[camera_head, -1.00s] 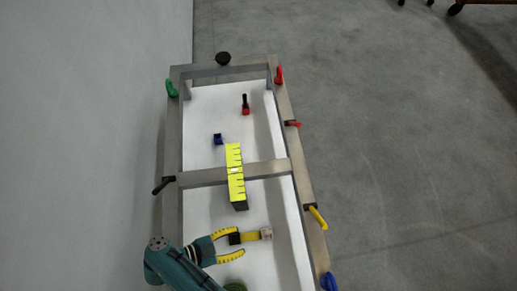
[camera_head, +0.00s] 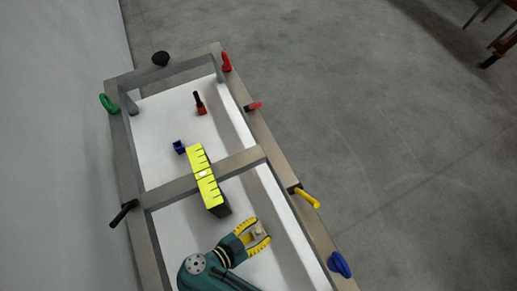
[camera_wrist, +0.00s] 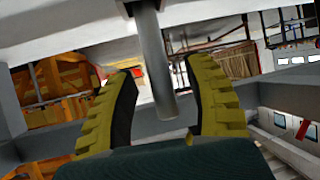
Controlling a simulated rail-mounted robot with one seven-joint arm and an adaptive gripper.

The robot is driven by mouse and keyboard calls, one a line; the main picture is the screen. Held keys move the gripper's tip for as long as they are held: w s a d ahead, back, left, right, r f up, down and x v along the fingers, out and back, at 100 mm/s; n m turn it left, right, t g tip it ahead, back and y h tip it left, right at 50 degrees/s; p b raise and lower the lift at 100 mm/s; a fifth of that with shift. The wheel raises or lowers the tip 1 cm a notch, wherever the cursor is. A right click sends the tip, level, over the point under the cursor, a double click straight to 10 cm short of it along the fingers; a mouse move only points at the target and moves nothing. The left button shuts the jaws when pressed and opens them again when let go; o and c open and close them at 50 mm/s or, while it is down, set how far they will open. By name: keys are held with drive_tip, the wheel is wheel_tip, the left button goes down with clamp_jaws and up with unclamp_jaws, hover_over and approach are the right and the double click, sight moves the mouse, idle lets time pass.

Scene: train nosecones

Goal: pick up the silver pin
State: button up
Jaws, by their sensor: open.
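In the wrist view a plain grey cylinder (camera_wrist: 155,65), which looks like the silver pin, comes down from the top edge between my fingers. My gripper (camera_wrist: 163,72) is open, with one yellow ridged finger on each side of the cylinder and gaps showing. In the head view my gripper (camera_head: 262,231) is over the near section of the tray. A small pale object (camera_head: 258,232) shows between its fingers, too small to identify.
A metal-framed white tray (camera_head: 176,190) has a crossbar. A yellow-topped block (camera_head: 203,175) straddles the crossbar. A blue piece (camera_head: 179,147) and a red-and-black piece (camera_head: 200,104) lie beyond. Coloured handles, including a yellow one (camera_head: 306,197) and a blue one (camera_head: 339,265), line the rim.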

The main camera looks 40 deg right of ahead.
drive_tip(key=shift+d, duration=0.1)
drive_tip(key=shift+c, duration=0.3)
clamp_jaws()
